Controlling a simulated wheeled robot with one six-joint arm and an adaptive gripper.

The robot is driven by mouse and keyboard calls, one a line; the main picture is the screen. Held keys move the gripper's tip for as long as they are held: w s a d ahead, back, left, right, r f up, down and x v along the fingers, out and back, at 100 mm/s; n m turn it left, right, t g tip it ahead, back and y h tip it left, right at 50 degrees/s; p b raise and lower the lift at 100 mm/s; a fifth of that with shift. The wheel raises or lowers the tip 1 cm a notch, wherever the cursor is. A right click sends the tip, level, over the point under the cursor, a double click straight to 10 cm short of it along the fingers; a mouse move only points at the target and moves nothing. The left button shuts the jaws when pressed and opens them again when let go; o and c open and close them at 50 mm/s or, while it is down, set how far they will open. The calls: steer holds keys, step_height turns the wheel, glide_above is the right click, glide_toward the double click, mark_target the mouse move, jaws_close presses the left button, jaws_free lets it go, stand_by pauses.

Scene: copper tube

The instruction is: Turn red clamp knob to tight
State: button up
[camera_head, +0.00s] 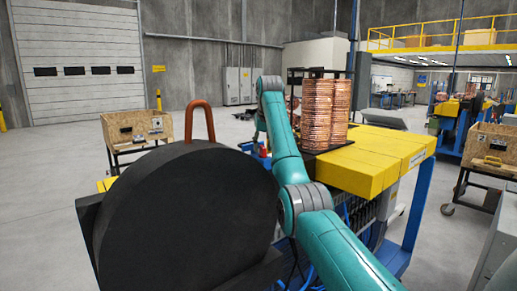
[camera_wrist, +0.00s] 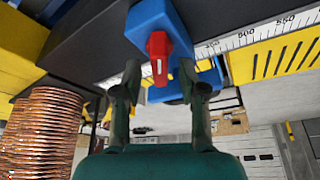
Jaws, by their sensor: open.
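The red clamp knob (camera_wrist: 158,46) is on a blue clamp block (camera_wrist: 150,16) at the upper middle of the wrist view. It has a white mark on its face. My gripper (camera_wrist: 160,68) is open, with one finger on each side of the knob's lower end in the picture. Gaps show between the fingers and the knob, and I cannot tell how far the tips are from it in depth. In the head view the clamp shows only as a small red and blue patch beside my arm, and my gripper is mostly hidden there.
A printed ruler scale (camera_wrist: 262,32) runs beside the clamp on the yellow bench. Copper tube coils (camera_head: 327,112) stand on the yellow machine top (camera_head: 385,160); a coil also shows in the wrist view (camera_wrist: 42,130). A large black disc (camera_head: 185,220) fills the head view's lower left.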

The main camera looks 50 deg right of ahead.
steer(key=shift+w+d+f, duration=0.2)
steer(key=shift+f, duration=0.45)
jaws_close()
steer(key=m+g, duration=0.1)
steer(key=m, duration=0.2)
steer(key=m+g+h, duration=0.1)
steer(key=m, duration=0.2)
steer(key=shift+m, duration=0.4)
steer(key=m, duration=0.2)
steer(key=m+g, duration=0.1)
steer(key=shift+m+g+h, duration=0.3)
steer(key=shift+m, duration=0.1)
steer(key=shift+m+g, duration=0.3)
steer(key=shift+m, duration=0.6)
